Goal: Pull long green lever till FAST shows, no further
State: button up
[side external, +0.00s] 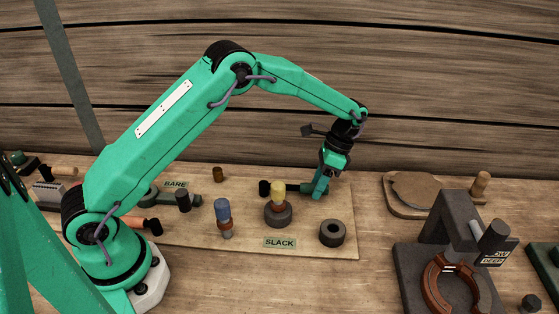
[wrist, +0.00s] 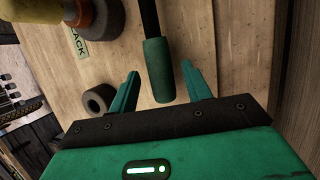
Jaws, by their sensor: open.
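The long green lever shows in the wrist view as a green grip (wrist: 158,72) on a black rod. In the side view, a dark green grip (side external: 301,188) lies low over the board beside my fingers, partly hidden. My gripper (side external: 320,188) is open and points down there. In the wrist view, the fingers of my gripper (wrist: 160,69) stand on either side of the grip, with a visible gap on both sides. A sign reading SLACK (side external: 279,243) lies on the board; another reads BARE (side external: 176,184). I cannot see the word FAST.
A yellow-topped knob on a dark round base (side external: 278,215), a dark ring (side external: 332,233) and a blue-topped peg (side external: 223,217) stand close by on the board (side external: 345,248). A grey stand with a brown ring (side external: 440,275) is at the right.

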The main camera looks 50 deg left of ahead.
jog(key=shift+c, duration=0.2)
grip_shut()
jog(key=shift+w+a+n, duration=0.55)
jog(key=shift+a+n, duration=0.15)
jog(key=shift+a, duration=0.1)
jog(key=shift+w+a+n, duration=0.5)
jog(key=shift+a+n, duration=0.2)
jog(key=shift+a, duration=0.05)
jog(key=shift+o, duration=0.2)
grip_release()
jog(key=shift+w+r, duration=0.1)
jog(key=v, duration=0.7)
jog(key=shift+r, duration=0.3)
jog(key=shift+w+a, duration=0.1)
